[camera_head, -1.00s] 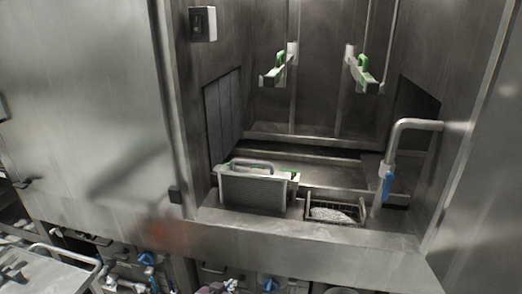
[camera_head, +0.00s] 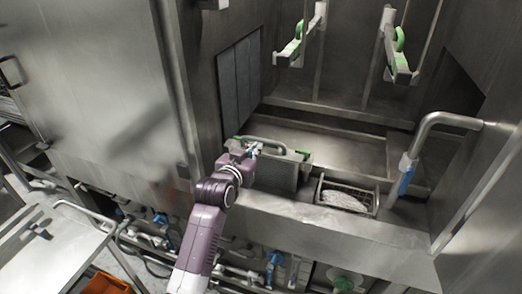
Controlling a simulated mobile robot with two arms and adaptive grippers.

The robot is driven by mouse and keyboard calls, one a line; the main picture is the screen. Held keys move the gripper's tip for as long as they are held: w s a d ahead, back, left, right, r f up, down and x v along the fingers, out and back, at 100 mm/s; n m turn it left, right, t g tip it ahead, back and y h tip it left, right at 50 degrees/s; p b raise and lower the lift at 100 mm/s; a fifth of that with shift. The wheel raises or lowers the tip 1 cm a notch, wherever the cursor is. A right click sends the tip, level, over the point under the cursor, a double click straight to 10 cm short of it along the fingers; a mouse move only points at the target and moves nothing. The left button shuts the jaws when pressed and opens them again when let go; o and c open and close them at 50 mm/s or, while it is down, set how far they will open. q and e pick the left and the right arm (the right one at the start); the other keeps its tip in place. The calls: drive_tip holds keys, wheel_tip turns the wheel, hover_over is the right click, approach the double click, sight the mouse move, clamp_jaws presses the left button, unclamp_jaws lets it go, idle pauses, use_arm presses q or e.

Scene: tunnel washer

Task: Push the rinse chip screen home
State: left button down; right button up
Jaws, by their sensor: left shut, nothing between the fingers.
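The chip screen (camera_head: 284,172) is a grey mesh panel with a bar handle (camera_head: 268,143) along its top. It stands upright at the front left of the open washer bay, with green parts at its top corners. My left gripper (camera_head: 256,149) is shut and empty, at the near left side of the screen, by its top edge. I cannot tell whether it touches the screen. My left wrist and forearm hide the screen's lower left part. My right gripper is not in view.
A wire basket (camera_head: 346,196) with pale contents sits right of the screen. A pipe with a blue handle (camera_head: 406,180) stands further right. Two spray arms with green clips (camera_head: 290,52) hang above. A steel table (camera_head: 50,240) and an orange bin (camera_head: 107,283) are at lower left.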

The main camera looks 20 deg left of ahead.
use_arm(q)
drive_tip(key=w+f+p, duration=0.2)
drive_tip(key=w+f, duration=0.2)
drive_tip(key=f, duration=0.1)
drive_tip(key=shift+w+p, duration=0.3)
drive_tip(key=shift+p, duration=0.1)
use_arm(e)
drive_tip(key=r, duration=0.1)
drive_tip(key=w+r, duration=0.1)
drive_tip(key=d+r, duration=0.1)
drive_tip(key=shift+w+r, duration=0.1)
drive_tip(key=shift+w, duration=0.3)
use_arm(q)
drive_tip(key=shift+d+f, duration=0.1)
drive_tip(key=shift+f, duration=0.05)
use_arm(e)
drive_tip(key=shift+w, duration=0.1)
